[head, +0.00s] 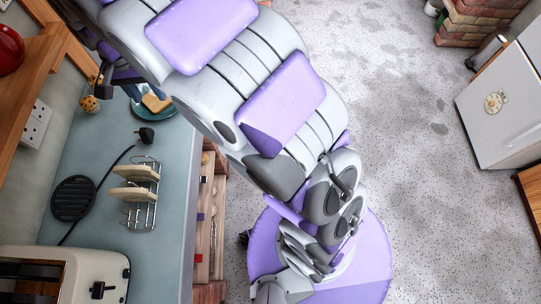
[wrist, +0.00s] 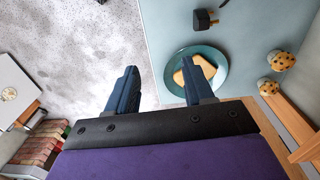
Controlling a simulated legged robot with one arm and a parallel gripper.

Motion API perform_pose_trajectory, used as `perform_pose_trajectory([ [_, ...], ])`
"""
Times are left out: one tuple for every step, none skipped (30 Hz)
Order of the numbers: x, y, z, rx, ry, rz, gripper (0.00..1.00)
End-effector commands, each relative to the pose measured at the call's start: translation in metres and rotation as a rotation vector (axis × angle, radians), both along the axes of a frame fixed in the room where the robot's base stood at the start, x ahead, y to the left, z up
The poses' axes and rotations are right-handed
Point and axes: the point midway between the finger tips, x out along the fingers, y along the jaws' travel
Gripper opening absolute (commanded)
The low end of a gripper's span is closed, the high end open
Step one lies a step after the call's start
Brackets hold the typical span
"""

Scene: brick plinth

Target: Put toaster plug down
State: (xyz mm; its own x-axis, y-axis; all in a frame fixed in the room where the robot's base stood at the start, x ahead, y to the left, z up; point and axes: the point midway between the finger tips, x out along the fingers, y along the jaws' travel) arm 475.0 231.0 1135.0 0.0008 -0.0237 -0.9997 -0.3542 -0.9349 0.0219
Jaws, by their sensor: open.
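The black toaster plug (head: 146,135) rests on the blue-grey counter (head: 120,215), and its cord runs down towards the cream toaster (head: 112,262) at the bottom left. The plug also shows in the wrist view at the top (wrist: 205,18). My gripper (wrist: 162,82) is open, with its two dark fingers spread and nothing between them. It is apart from the plug, with a plate of bread nearer to its right finger. In the head view my arm reaches to the upper left and largely hides the gripper.
A toast rack (head: 142,192) with bread slices and a round black trivet (head: 73,198) stand on the counter. A blue plate (wrist: 222,66) holds bread, with muffins (wrist: 281,60) nearby. A white wall socket (head: 37,123) is at left. A wooden shelf (head: 42,62) overhangs the counter.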

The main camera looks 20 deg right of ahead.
Motion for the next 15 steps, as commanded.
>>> perform_pose_trajectory([
  [-0.011, -0.025, 0.010, -0.002, 0.003, 0.006, 0.52],
  [-0.018, -0.037, 0.012, -0.004, 0.009, 0.015, 0.52],
  [-0.028, -0.054, 0.017, -0.006, 0.015, 0.027, 0.52],
  [-0.035, -0.065, 0.019, -0.007, 0.021, 0.037, 0.52],
  [-0.044, -0.076, 0.022, -0.009, 0.028, 0.045, 0.52],
  [-0.055, -0.090, 0.025, -0.009, 0.035, 0.059, 0.52],
  [-0.064, -0.100, 0.026, -0.010, 0.041, 0.069, 0.52],
  [-0.073, -0.110, 0.028, -0.010, 0.046, 0.079, 0.52],
  [-0.086, -0.122, 0.029, -0.010, 0.055, 0.093, 0.52],
  [-0.096, -0.130, 0.030, -0.009, 0.060, 0.105, 0.52],
  [-0.106, -0.139, 0.031, -0.008, 0.066, 0.115, 0.52],
  [-0.120, -0.149, 0.031, -0.007, 0.075, 0.131, 0.52],
  [-0.130, -0.157, 0.031, -0.006, 0.079, 0.143, 0.52],
  [-0.142, -0.164, 0.031, -0.004, 0.086, 0.156, 0.52],
  [-0.157, -0.174, 0.030, -0.001, 0.094, 0.172, 0.52],
])
